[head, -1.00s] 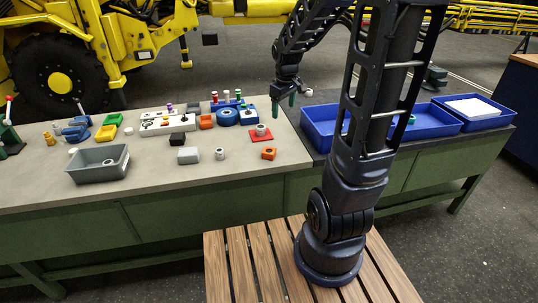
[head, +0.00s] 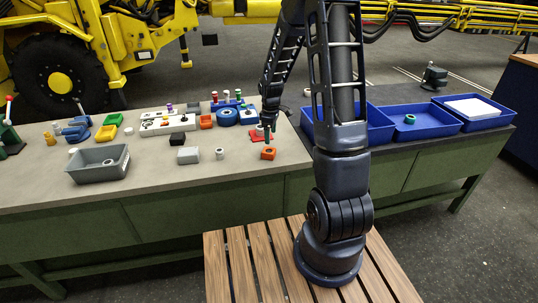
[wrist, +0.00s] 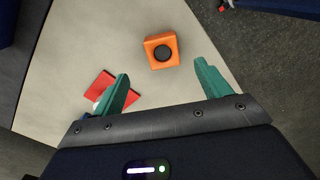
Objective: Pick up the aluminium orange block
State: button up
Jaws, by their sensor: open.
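The orange block (head: 268,153) lies on the workbench near its front edge. In the wrist view the orange block (wrist: 162,50) has a round dark hole in its top face. It lies just beyond my fingertips and between their lines. My gripper (head: 269,134) is above and just behind the block in the head view. In the wrist view my gripper (wrist: 163,80) is open, with two teal fingers and nothing between them.
A red pad (head: 259,134) lies close to the block, with a whitish part on it in the wrist view. A grey nut (head: 219,154) and grey block (head: 188,155) stand to the left. Blue bins (head: 420,125) stand at right.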

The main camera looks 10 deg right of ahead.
send_over(269, 151)
jog(key=f, duration=0.4)
jog(key=shift+s+d+f, duration=0.2)
jog(key=shift+d+f, duration=0.05)
jog(key=shift+a+f, duration=0.15)
jog(key=shift+f, duration=1.2)
jog(key=shift+a+f, duration=0.15)
jog(key=shift+f, duration=1.15)
jog(key=shift+c, duration=0.3)
jog(key=c, duration=1.2)
jog(key=shift+w+r, duration=0.1)
jog(key=shift+r, duration=0.05)
